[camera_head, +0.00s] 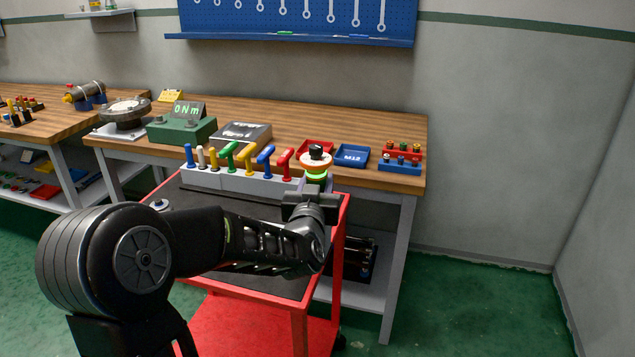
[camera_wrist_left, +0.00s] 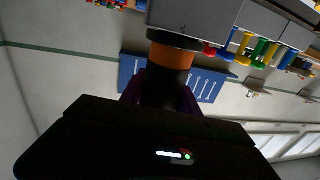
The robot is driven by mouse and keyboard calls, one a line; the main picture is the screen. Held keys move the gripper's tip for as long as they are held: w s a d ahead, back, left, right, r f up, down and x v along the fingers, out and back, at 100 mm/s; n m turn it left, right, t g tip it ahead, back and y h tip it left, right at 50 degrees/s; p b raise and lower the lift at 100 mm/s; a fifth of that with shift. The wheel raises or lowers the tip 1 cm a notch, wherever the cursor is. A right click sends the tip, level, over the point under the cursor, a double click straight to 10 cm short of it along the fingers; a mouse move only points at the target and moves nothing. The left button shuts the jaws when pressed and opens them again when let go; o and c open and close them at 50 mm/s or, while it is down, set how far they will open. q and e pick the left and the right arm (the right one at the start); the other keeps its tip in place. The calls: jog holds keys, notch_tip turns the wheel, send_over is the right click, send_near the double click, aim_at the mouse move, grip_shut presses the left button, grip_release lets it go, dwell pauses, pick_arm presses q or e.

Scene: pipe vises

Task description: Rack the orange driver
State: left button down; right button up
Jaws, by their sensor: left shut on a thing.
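The orange driver (camera_wrist_left: 172,52) shows in the left wrist view as a black body with an orange band. My left gripper (camera_wrist_left: 165,90) is shut on its black part, with the orange band against or close to the grey rack (camera_wrist_left: 200,18). In the head view the rack (camera_head: 235,181) stands along the back of the red cart, holding a row of coloured handles. My left gripper (camera_head: 312,198) is at its right end. An orange and white round part (camera_head: 316,160) with a black top and a green ring shows just beyond; its lower end is hidden. My right gripper is out of view.
The wooden bench (camera_head: 385,131) behind the cart holds a green meter (camera_head: 181,132) reading 0 Nm, a red tray (camera_head: 314,147), a blue tray (camera_head: 352,155) and a holder of small coloured pieces (camera_head: 400,166). The cart's dark top (camera_head: 275,285) looks clear beside my left arm.

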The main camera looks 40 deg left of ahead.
pick_arm(q)
jog(key=shift+f, duration=0.25)
jog(key=c, duration=0.8)
grip_release()
jog(key=shift+r, duration=0.1)
jog(key=v, duration=0.8)
jog(key=shift+w, duration=0.1)
